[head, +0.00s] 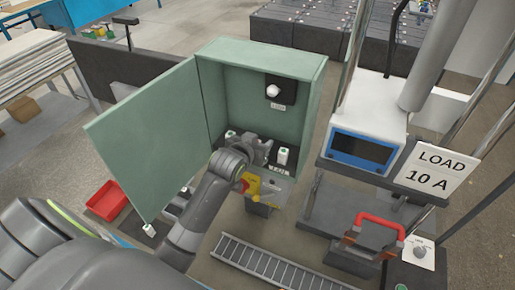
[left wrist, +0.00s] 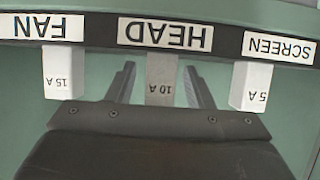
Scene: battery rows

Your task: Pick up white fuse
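The green cabinet (head: 262,60) stands open. My left gripper (left wrist: 160,85) is inside it, open, with one finger on each side of a pale grey-looking fuse marked 10 A (left wrist: 161,78) at the HEAD label; gaps show between fuse and fingers. A white fuse marked 15 A (left wrist: 64,74) sits at the FAN label and a white fuse marked 5 A (left wrist: 251,86) at the SCREEN label, both outside the fingers. In the head view, my left gripper (head: 256,152) hides the middle fuse; a white fuse (head: 283,155) shows to its right. My right gripper is out of view.
The cabinet door (head: 150,135) is swung open to the left. A red tray (head: 108,201) lies below it. A load stand with a LOAD 10 A sign (head: 432,171) and a red-handled switch (head: 378,226) are on the right. A ladder-like rack (head: 270,265) lies in front.

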